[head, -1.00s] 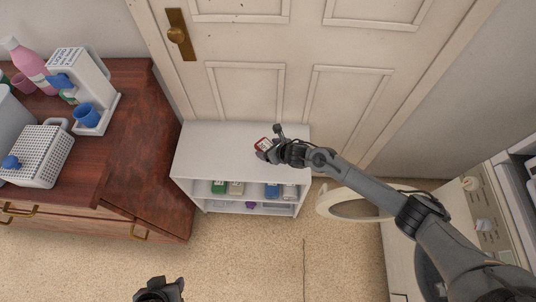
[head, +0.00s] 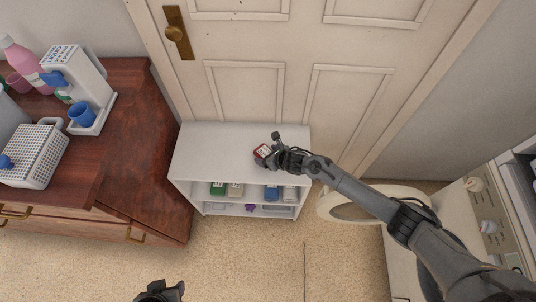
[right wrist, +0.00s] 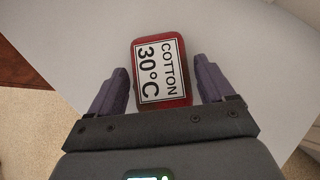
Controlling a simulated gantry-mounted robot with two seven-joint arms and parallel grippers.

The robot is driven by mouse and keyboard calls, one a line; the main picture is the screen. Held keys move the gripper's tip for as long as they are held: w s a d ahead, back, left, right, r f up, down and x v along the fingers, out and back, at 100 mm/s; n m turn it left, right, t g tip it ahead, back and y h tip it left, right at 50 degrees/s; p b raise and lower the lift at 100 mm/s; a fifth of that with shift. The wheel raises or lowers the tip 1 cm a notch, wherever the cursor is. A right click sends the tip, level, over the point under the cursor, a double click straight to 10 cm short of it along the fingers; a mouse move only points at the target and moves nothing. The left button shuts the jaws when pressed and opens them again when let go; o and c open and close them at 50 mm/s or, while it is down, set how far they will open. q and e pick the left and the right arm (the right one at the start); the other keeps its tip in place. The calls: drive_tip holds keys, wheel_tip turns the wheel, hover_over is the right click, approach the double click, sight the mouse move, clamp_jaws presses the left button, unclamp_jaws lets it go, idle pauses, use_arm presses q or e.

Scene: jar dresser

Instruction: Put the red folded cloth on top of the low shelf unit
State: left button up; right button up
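The red folded cloth (right wrist: 162,72) lies on the white top of the low shelf unit (right wrist: 235,35), its label "COTTON 30°C" facing up in the right wrist view. In the head view the cloth (head: 262,151) rests on the right part of the shelf unit's top (head: 215,150). My right gripper (right wrist: 158,85) is open, with one finger on each side of the cloth and a gap visible on both sides. In the head view my right gripper (head: 270,155) is right at the cloth. My left gripper (head: 160,292) is at the bottom edge, partly cut off.
Bottles and boxes (head: 272,192) stand inside the shelf unit. A wooden dresser (head: 150,190) at the left bears a white basket (head: 35,155) and a blue cup (head: 82,114). A washer with an open round door (head: 345,207) is at the right. A door stands behind the shelf.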

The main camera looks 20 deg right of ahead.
drive_tip(key=shift+o, duration=1.3)
drive_tip(key=shift+s+r+p, duration=0.15)
drive_tip(key=shift+r+p, duration=0.2)
drive_tip(key=shift+r, duration=0.05)
drive_tip(key=p+v, duration=0.4)
drive_tip(key=v, duration=0.6)
drive_tip(key=s+a+r+m+h, duration=0.1)
drive_tip(key=s+a+r+m, duration=0.2)
drive_tip(key=s+m, duration=0.5)
drive_tip(key=s+a+r+m, duration=0.3)
drive_tip(key=s+a+m, duration=0.1)
drive_tip(key=m, duration=0.7)
drive_tip(key=s+d+r+m+g+h, duration=0.1)
drive_tip(key=s+d+m+g, duration=0.1)
drive_tip(key=s+d+m, duration=0.2)
drive_tip(key=s+d+r+m+g, duration=0.2)
drive_tip(key=s+d+m, duration=0.2)
drive_tip(key=s+m, duration=0.7)
drive_tip(key=m, duration=0.4)
drive_tip(key=shift+r+g+h, duration=0.3)
drive_tip(key=shift+g+h, duration=0.1)
